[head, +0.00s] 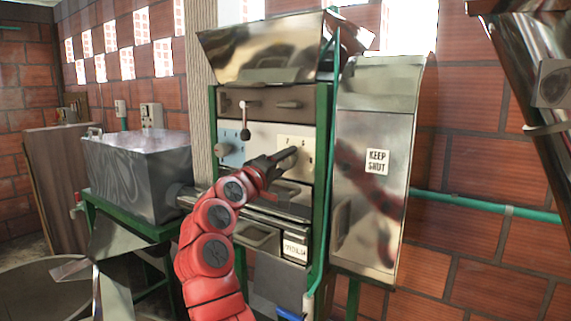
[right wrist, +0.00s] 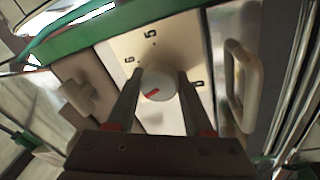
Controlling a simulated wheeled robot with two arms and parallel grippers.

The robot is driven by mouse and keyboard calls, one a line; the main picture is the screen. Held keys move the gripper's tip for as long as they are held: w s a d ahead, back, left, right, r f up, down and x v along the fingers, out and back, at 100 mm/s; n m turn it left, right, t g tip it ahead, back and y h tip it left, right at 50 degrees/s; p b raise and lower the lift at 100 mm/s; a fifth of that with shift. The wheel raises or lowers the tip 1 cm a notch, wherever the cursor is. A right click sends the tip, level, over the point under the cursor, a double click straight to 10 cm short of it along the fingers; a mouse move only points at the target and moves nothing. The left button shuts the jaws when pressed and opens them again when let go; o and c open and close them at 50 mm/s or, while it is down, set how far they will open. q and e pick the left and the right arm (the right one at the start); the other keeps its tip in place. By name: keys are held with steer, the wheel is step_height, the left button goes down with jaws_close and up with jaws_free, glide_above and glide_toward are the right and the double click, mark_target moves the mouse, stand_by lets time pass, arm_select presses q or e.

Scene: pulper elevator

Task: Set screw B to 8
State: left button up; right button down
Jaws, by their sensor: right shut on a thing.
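A cream dial plate (head: 296,138) with dark digits around it is on the front of the green-framed machine. In the right wrist view a round white knob (right wrist: 157,84) with a short red mark sits on this plate. The digit 5 (right wrist: 150,33) shows beyond the knob; other digits beside it are hard to read. My right gripper (head: 287,155) reaches up to the plate, and in the right wrist view its fingers (right wrist: 157,78) are shut on the knob's two sides. In the head view the gripper hides the knob. No letter B is legible. My left gripper is out of view.
A metal cabinet marked KEEP SHUT (head: 376,161) stands close on the right. A metal tank (head: 140,170) is at left.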

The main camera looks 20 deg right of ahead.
steer(key=n, duration=0.4)
steer(key=shift+y, duration=0.3)
steer(key=n+p, duration=0.1)
steer(key=n, duration=0.3)
steer(key=shift+r+p, duration=0.1)
steer(key=shift+p, duration=0.3)
steer(key=n+y+p, duration=0.1)
steer(key=n+p, duration=0.1)
steer(key=n, duration=0.1)
steer(key=shift+r+n+p, duration=0.1)
steer(key=shift+n+p, duration=0.2)
steer(key=shift+p, duration=0.05)
steer(key=shift+n+p, duration=1.5)
steer(key=shift+f, duration=0.2)
steer(key=shift+c, duration=1.6)
jaws_free()
steer(key=shift+f, duration=0.1)
